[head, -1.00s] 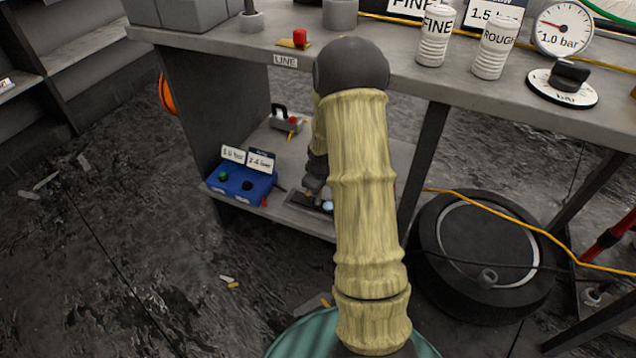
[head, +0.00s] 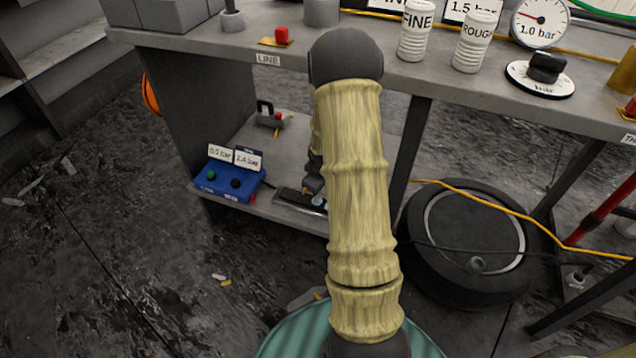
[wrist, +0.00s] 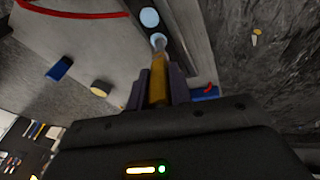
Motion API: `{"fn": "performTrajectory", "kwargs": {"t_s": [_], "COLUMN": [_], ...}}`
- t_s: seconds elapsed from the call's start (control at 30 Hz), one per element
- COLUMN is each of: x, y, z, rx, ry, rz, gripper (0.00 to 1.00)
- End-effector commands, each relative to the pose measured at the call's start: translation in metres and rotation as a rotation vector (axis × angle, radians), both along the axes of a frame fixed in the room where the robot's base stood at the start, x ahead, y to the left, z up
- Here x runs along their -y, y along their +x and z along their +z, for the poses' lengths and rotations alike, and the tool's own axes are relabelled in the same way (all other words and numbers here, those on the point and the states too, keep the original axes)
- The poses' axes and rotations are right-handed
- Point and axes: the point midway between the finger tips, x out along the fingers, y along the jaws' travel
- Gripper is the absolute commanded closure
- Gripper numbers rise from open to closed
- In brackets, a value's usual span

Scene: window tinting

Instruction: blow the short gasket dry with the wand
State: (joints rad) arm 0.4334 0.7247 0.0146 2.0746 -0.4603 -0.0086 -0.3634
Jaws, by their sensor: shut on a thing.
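My gripper (wrist: 152,97) is shut on a brass-coloured wand (wrist: 157,82) in the wrist view. The wand's pale narrow tip points up the picture at the lower of two light round spots (wrist: 158,41) on a long dark tray (wrist: 178,38); I cannot tell whether it touches. In the head view the tray (head: 290,197) lies on the lower shelf, with a pale blue spot at its right end. I cannot make out the short gasket with certainty in either view.
A blue box (head: 229,184) with two pressure labels stands left of the tray. A small grey device with a red knob (head: 279,116) sits behind it. The bench top (head: 405,82) overhangs the shelf, with a dark leg at right. A black drum (head: 468,245) and yellow hose (head: 490,204) lie right.

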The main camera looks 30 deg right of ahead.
Motion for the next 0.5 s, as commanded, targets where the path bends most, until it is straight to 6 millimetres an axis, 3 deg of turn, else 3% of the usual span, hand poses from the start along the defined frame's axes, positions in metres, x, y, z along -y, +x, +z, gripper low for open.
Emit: {"fn": "performTrajectory", "kwargs": {"t_s": [0.5], "x": [0.020], "y": [-0.027], "z": [-0.001], "rx": [-0.003], "ry": [0.000], "rz": [-0.002], "gripper": [1.00]}}
